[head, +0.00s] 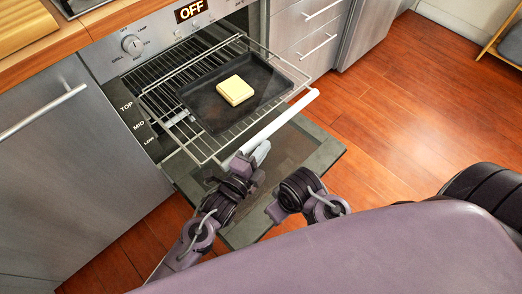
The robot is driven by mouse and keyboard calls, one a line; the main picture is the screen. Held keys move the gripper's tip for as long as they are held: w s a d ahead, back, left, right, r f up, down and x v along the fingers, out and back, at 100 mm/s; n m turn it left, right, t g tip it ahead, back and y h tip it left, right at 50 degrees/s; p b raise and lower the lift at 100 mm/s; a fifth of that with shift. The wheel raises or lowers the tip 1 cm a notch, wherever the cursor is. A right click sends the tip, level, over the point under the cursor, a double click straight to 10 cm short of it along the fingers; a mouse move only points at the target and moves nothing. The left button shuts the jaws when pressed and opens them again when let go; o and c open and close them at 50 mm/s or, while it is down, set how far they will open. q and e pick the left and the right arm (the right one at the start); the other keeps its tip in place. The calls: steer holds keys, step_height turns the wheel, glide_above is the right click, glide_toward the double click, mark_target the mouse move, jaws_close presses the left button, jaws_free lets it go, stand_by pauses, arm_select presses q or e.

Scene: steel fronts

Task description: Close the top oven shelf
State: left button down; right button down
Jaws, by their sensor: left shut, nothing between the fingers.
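The oven (95,62) stands with its door (312,150) folded down. A wire shelf (205,162) is slid out over the open door, and I take it as the top one, as its left side lies near the "TOP" label. A black tray (270,82) sits on it, with a pale yellow block (235,90) on the tray. My left gripper (261,153) is shut and empty, close to the shelf's front edge. I cannot tell whether it touches the shelf. My right gripper does not show clearly.
Wooden floor (400,95) is clear on the right. A wooden counter (90,25) is above.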

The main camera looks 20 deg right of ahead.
arm_select(q)
steer(key=shift+w+a+f, duration=0.1)
steer(key=shift+w, duration=0.15)
